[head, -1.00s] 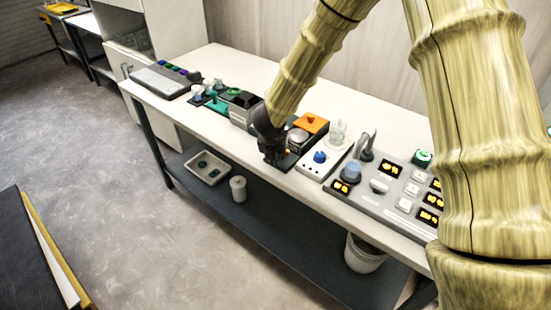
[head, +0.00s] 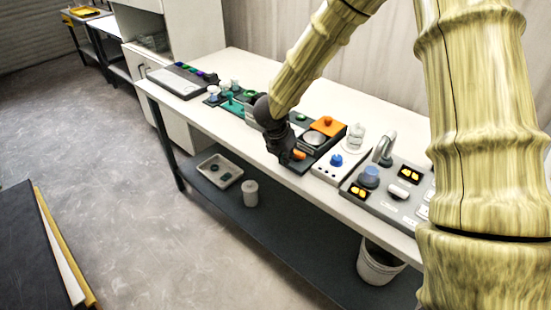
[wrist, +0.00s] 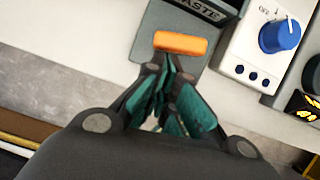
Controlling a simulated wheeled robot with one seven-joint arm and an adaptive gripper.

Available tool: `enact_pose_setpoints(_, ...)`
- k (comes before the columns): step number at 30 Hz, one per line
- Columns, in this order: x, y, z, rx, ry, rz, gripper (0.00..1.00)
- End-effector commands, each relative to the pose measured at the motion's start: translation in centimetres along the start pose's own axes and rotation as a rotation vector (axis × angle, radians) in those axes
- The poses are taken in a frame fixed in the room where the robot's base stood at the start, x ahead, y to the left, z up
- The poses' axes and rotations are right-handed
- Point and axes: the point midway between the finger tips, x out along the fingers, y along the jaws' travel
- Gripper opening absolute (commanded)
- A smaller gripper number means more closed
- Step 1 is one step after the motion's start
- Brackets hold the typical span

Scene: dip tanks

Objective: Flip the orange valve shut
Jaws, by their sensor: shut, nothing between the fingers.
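In the head view the handle (head: 299,155) shows just right of my gripper (head: 287,158), at the bench's front edge. In the wrist view my gripper (wrist: 168,78) is shut and empty, its teal-padded fingertips close below the handle. I cannot tell whether they touch it. The valve's body under the handle is hidden.
A white box with a blue knob (wrist: 281,36) stands to the right. Behind the valve are a round silver plate (head: 314,139) and an orange block (head: 327,125). A grey control panel (head: 392,200) lies farther right. A lower shelf (head: 285,228) runs beneath the bench.

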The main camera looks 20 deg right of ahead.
Motion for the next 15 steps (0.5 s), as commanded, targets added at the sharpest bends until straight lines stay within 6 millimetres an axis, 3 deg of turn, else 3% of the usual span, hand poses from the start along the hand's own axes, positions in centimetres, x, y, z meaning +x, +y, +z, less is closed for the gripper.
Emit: enact_pose_setpoints(15,0.3,-0.3,1.0,-0.003,-0.001,0.001,0.00)
